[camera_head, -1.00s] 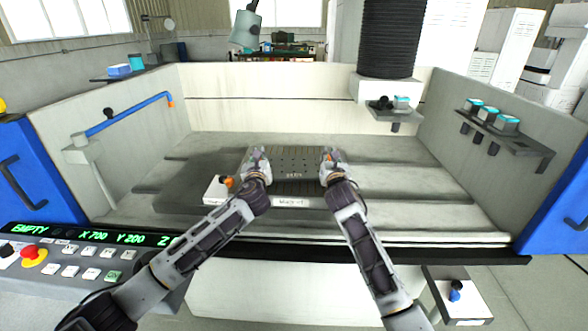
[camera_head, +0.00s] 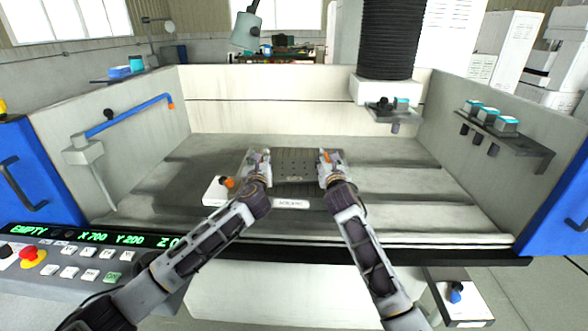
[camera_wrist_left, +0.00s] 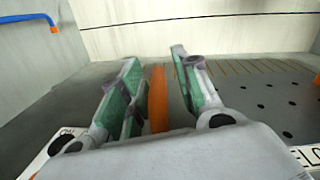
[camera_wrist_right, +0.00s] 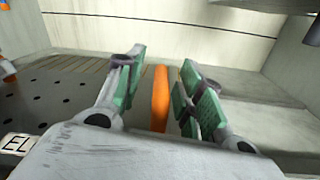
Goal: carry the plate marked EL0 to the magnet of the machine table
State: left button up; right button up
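The dark plate with rows of holes (camera_head: 295,163) lies between my two grippers, over the block with the magnet label (camera_head: 290,203) on the machine table. Whether it touches the magnet is not clear. Part of its white EL0 label (camera_wrist_left: 308,156) shows in the left wrist view. My left gripper (camera_head: 258,160) is at its left side, its fingers apart around an upright orange handle (camera_wrist_left: 158,100), with gaps visible. My right gripper (camera_head: 331,159) is at the right side, its fingers likewise apart around the other orange handle (camera_wrist_right: 160,98).
A white box with an orange knob (camera_head: 227,183) stands left of the plate, close to my left gripper. The dark machine head (camera_head: 390,45) hangs at the back right. A blue pipe (camera_head: 128,115) is at the left wall and a shelf (camera_head: 505,135) at the right. The table's right side is free.

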pick_arm(q)
jog(key=shift+s+d, duration=0.2)
jog(key=shift+s, duration=1.8)
jog(key=shift+s+d, duration=0.15)
jog(key=shift+s, duration=1.85)
jog(key=shift+s+d, duration=0.2)
jog(key=shift+s, duration=1.8)
pick_arm(e)
jog(key=shift+d, duration=0.1)
jog(key=shift+s, duration=0.15)
jog(key=shift+s+d, duration=0.15)
jog(key=shift+s, duration=2.75)
jog(key=shift+s+d, duration=0.15)
jog(key=shift+s, duration=2.75)
pick_arm(q)
jog(key=shift+s+f, duration=0.1)
pick_arm(e)
jog(key=shift+s+f, duration=0.15)
